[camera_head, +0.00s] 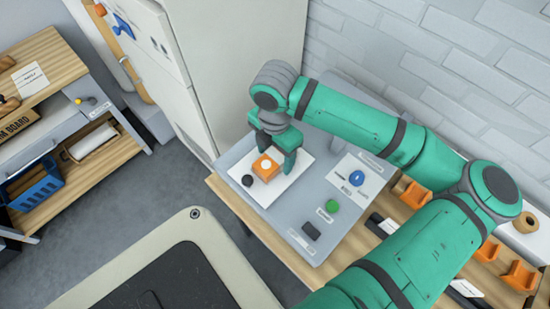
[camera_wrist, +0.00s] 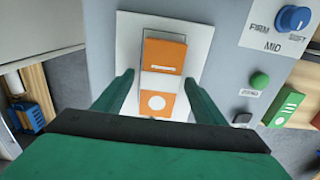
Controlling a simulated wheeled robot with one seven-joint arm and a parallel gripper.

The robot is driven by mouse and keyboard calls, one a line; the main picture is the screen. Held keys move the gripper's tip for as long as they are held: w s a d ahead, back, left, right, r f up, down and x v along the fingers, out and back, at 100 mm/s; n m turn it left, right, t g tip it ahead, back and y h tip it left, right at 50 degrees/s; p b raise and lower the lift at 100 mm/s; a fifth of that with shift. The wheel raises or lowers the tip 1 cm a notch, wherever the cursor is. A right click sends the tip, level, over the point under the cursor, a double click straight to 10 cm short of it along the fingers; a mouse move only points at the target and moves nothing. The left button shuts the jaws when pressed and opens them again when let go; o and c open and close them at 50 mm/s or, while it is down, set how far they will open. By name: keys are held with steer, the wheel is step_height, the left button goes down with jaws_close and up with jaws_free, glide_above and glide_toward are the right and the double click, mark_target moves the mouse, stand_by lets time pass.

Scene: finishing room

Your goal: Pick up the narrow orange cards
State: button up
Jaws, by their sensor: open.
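The narrow orange cards (camera_head: 266,167) show as a small orange block with a white round mark, on a white plate (camera_head: 285,187) of a grey panel. In the wrist view the cards (camera_wrist: 165,55) are a tall narrow orange piece with a white band across the middle and a white disc low down. My gripper (camera_head: 276,155) is over the white plate, its fingers pointing down. In the wrist view my gripper (camera_wrist: 160,76) is open, with one finger on each side of the cards and gaps between. Its palm covers the plate's near part.
The grey panel (camera_head: 300,213) carries a blue knob (camera_head: 357,178), a green button (camera_head: 332,206) and a dark switch (camera_head: 311,230). A black round knob (camera_head: 247,181) is beside the cards. Orange holders (camera_head: 415,195) line the bench at right. A pale cabinet (camera_head: 215,60) stands behind.

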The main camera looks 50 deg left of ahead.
steer(key=shift+f, duration=0.45)
steer(key=c, duration=1.4)
steer(key=shift+r, duration=0.15)
